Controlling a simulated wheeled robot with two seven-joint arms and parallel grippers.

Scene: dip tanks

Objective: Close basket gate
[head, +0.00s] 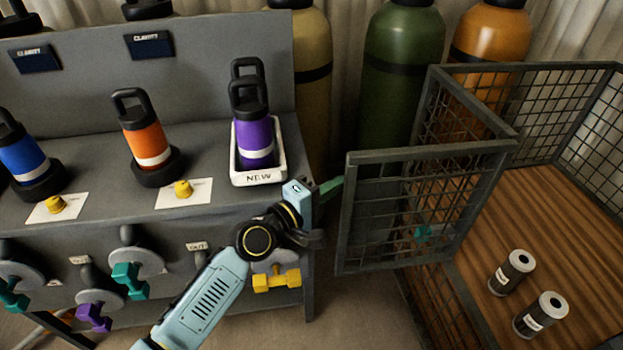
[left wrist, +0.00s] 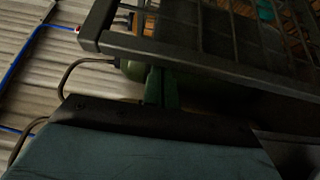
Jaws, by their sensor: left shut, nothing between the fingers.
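The basket (head: 560,180) is a dark wire-mesh cage with a wooden floor, on the right of the head view. Its gate (head: 350,215), a framed mesh panel, stands swung open toward the left. The gate's frame also crosses the top of the left wrist view (left wrist: 200,60). My left gripper (head: 331,187) is shut and empty, with its green fingertips close to the gate's free left edge. In the left wrist view the fingertips (left wrist: 162,88) lie just below the frame bar; I cannot tell whether they touch it.
Two grey cylinders (head: 512,272) stand on the basket floor. A small teal thing (head: 423,232) shows through the gate mesh. The grey bench (head: 90,205) with several bottles and dumbbell-shaped handles is left of the gate. Gas cylinders (head: 400,70) stand behind.

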